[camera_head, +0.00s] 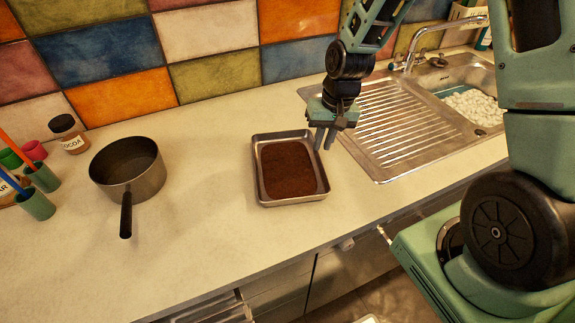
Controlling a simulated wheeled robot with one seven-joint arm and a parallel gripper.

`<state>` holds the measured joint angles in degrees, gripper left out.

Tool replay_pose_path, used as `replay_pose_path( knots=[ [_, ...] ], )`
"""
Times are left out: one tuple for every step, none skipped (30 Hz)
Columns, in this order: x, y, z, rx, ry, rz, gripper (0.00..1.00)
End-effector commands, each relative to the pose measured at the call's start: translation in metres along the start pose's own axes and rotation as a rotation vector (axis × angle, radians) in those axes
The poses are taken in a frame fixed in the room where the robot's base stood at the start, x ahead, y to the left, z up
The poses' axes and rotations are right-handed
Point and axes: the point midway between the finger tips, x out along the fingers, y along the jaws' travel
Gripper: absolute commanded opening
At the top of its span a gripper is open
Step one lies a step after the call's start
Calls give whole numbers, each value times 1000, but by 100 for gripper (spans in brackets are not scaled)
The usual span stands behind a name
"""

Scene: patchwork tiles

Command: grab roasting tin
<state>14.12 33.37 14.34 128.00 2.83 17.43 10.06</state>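The roasting tin (322,194) is a shallow rectangular metal tin on the pale counter, near the middle of the view. A flat brown layer (287,168) covers its bottom. My gripper (324,138) points down over the tin's far right corner. Its dark fingers look slightly apart, with nothing seen between them. The fingertips overlap the tin's right rim in the picture; I cannot tell whether they touch it.
A saucepan (128,168) stands to the left, its dark handle toward the front. Cups (37,204) and a cocoa jar (69,133) are at the far left. A metal sink with drainboard (385,125) lies to the right. Counter between pan and tin is clear.

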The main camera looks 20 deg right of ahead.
Motion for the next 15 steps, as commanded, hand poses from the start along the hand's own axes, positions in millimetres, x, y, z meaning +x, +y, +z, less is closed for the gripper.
replay_pose_path(
  knots=[
    [2, 0, 0, 0, -3, 0, 14],
    [5, 0, 0, 0, -4, 0, 14],
    [8, 0, 0, 0, -4, 0, 14],
    [12, 0, 0, 0, -6, 1, 14],
    [16, 1, 0, 0, -7, 1, 14],
    [20, 1, -2, 0, -6, 1, 14],
    [24, 2, -2, 0, -6, 1, 14],
    [28, 2, -2, 1, -6, 1, 14],
    [33, 2, -3, 1, -5, 1, 14],
    [37, 2, -3, 0, -6, 1, 14],
    [40, 2, -3, 0, -4, 1, 14],
    [44, 2, -3, 0, -4, 0, 14],
    [46, 2, -3, 0, -4, 0, 14],
    [48, 2, -3, 0, -4, 0, 14],
    [50, 2, -3, 0, -2, 0, 14]
  ],
)
